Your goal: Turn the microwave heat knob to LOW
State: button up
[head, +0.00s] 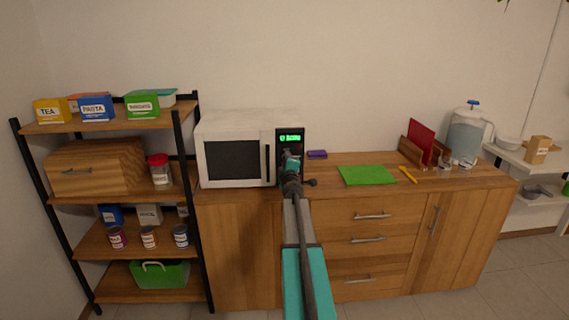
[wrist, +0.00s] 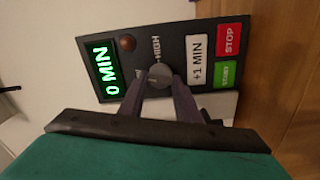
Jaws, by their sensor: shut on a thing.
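The white microwave (head: 222,125) stands on the left end of the wooden counter, its door closed. Its dark control panel (wrist: 185,50) shows in the wrist view with a green display (wrist: 111,75) reading 0 MIN. The round grey heat knob (wrist: 153,72) sits on the panel beside the word HIGH; a LOW label cannot be seen. My gripper (wrist: 158,82) is at the panel, its two fingers shut on the knob. In the head view my gripper (head: 291,165) covers the knob and the lower part of the panel.
The panel also holds a +1 MIN button (wrist: 200,61), a red STOP button (wrist: 229,40) and a green START button (wrist: 225,73). A purple item (head: 317,154) and a green board (head: 367,175) lie right of the microwave. A shelf rack (head: 182,160) stands at left.

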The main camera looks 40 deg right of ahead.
jog(key=shift+w+r+n, duration=0.1)
jog(key=shift+r+n, duration=0.1)
jog(key=shift+n, duration=1.3)
jog(key=o, duration=1.1)
jog(key=shift+d+f, duration=0.1)
jog(key=shift+c, duration=0.2)
jog(key=shift+f, duration=0.1)
jog(key=v, duration=1.4)
jog(key=shift+w, duration=0.1)
